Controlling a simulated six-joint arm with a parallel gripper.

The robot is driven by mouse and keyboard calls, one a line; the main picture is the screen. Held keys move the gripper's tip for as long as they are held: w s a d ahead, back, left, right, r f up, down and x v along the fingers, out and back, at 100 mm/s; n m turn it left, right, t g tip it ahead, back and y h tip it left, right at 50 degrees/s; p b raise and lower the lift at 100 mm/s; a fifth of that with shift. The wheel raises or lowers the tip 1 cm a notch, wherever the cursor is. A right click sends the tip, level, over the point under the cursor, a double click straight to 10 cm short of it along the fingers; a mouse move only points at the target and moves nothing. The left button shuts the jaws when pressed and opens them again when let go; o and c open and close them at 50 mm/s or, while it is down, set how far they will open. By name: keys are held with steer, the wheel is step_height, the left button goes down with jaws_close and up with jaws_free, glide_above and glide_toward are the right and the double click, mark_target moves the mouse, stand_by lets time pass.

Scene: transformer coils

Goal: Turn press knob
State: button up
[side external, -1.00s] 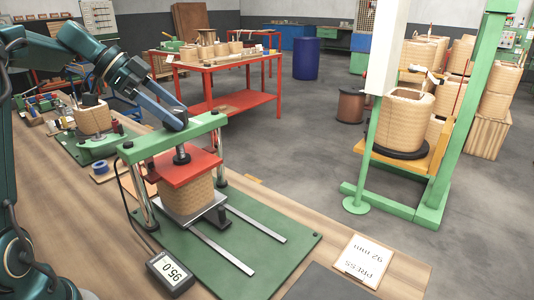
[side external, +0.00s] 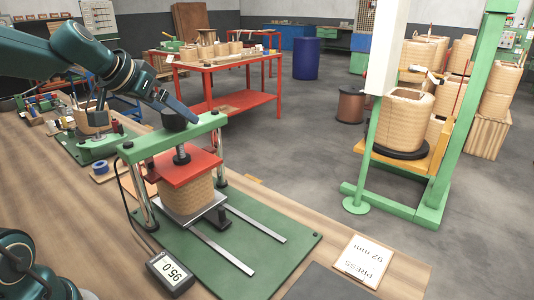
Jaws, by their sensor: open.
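The press stands on a green base plate (side external: 285,262), with a green crossbeam (side external: 143,151) on metal posts. Its black knob (side external: 173,123) sits on top of the crossbeam, above a threaded screw (side external: 182,155). A red pressing plate (side external: 160,169) rests on a tan wound coil (side external: 187,195). My gripper (side external: 188,116) is at the knob, its blue finger slanting down just right of and behind it. I cannot tell whether it touches the knob. The jaws are open; the far finger is hard to make out. The gauge (side external: 170,271) reads 95.0.
A green frame (side external: 437,180) with a coil stands on the floor at right.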

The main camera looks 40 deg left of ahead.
steer(key=shift+d+n+y, duration=0.1)
steer(key=shift+n+y, duration=0.7)
steer(key=shift+n, duration=0.2)
steer(key=shift+n+g+y, duration=0.4)
steer(key=shift+n+y, duration=0.1)
steer(key=shift+n, duration=0.2)
steer(key=shift+n, duration=0.3)
